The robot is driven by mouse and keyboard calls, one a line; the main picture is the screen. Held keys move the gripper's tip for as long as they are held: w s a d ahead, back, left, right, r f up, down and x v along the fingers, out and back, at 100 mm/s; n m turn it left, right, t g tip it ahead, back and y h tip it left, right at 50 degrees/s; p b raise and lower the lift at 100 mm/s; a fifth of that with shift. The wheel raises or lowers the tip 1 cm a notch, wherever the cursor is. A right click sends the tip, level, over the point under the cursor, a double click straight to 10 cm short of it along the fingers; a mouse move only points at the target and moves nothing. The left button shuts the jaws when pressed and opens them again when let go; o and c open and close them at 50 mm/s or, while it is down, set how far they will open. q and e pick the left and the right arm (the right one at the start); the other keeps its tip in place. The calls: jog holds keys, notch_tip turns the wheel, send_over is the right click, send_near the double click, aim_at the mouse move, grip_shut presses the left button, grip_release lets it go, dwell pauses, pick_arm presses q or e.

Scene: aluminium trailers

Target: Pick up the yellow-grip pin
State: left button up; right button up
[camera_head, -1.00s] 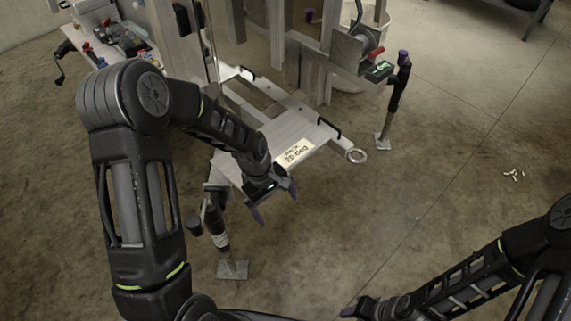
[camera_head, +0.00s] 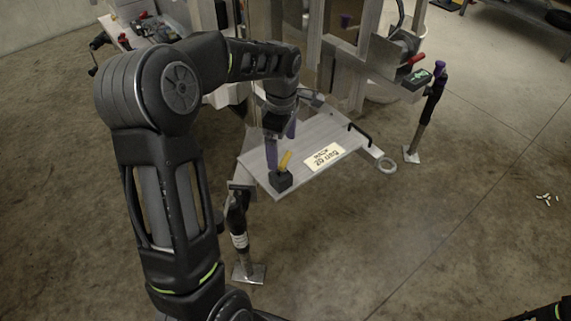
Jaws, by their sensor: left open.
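The yellow-grip pin (camera_head: 285,160) shows as a short, tilted yellow handle. It stands at a small black block (camera_head: 281,181) near the front left corner of a grey metal platform (camera_head: 318,133). The pin's lower part cannot be made out. My left gripper (camera_head: 281,151) points down just behind and above the yellow grip. Its two purple-tipped fingers are apart, with the left fingertip close beside the grip; whether they touch is unclear. Nothing shows held in it. My right gripper is out of view; only a bit of my right arm shows at the bottom right corner.
A "20 deg" label (camera_head: 323,157) and a black handle (camera_head: 361,130) are on the platform. A purple-topped jack stand (camera_head: 432,105) stands to the right, another stand (camera_head: 240,235) at front left. A cluttered bench (camera_head: 135,25) is at the back left. The right floor is mostly clear.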

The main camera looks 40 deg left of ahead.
aim_at(282, 165)
pick_arm(q)
jog(key=shift+f, duration=0.1)
jog(key=shift+f, duration=1.25)
notch_tip(282, 165, down, 5)
jog(key=shift+w+f+b, duration=0.1)
jog(key=shift+f+b, duration=0.05)
jog(key=shift+b, duration=0.15)
jog(key=shift+c, duration=0.2)
jog(key=c, duration=1.4)
jog(key=shift+c, duration=0.2)
